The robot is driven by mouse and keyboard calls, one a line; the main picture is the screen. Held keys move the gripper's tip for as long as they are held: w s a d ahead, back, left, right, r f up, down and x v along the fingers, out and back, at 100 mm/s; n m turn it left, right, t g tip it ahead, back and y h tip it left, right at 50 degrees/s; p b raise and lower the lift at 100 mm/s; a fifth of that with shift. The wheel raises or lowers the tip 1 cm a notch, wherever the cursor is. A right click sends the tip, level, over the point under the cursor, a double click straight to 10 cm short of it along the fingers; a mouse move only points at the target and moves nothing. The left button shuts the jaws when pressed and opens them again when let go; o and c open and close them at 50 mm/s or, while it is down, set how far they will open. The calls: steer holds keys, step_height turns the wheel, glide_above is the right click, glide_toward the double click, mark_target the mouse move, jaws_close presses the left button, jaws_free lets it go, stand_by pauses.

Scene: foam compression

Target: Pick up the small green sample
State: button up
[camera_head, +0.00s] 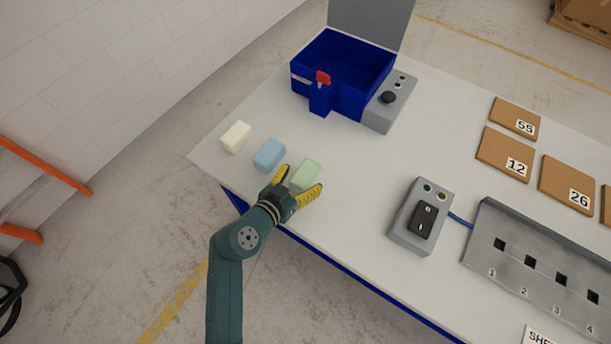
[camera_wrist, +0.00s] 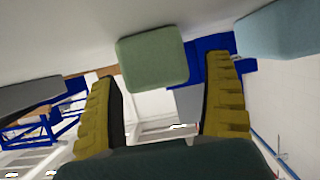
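The small green sample (camera_head: 306,174) is a pale green block on the table near its front edge. My gripper (camera_head: 297,184) is open beside it, with its yellow fingers spread to either side of the block's near end in the head view. In the wrist view the green sample (camera_wrist: 153,62) appears ahead of the gap between the yellow fingers (camera_wrist: 163,105). Clear space shows between the block and both fingers, so it is not gripped. A blue sample (camera_head: 269,154) lies to the left of the green one, and a cream sample (camera_head: 236,137) lies further left.
A blue box (camera_head: 318,60) with a raised grey lid and red latch stands behind the samples. A grey switch box (camera_head: 408,231) and a numbered metal panel (camera_head: 500,262) stand to the right. Numbered brown boards (camera_head: 497,158) lie at the far right. The table between is clear.

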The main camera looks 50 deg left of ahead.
mark_target(295, 176)
steer(key=c, duration=0.8)
step_height(295, 176, up, 10)
steer(key=p, duration=0.3)
steer(key=shift+p, duration=0.3)
steer(key=w+d+m+h, duration=0.1)
steer(key=w+d, duration=0.1)
steer(key=d, duration=0.7)
steer(key=w+d+f+h, duration=0.1)
steer(key=w+d, duration=0.1)
steer(key=d, duration=0.7)
steer(key=w+d+f+m+h, duration=0.1)
steer(key=d, duration=0.8)
steer(key=shift+w+m+t, duration=0.3)
steer(key=shift+w, duration=0.1)
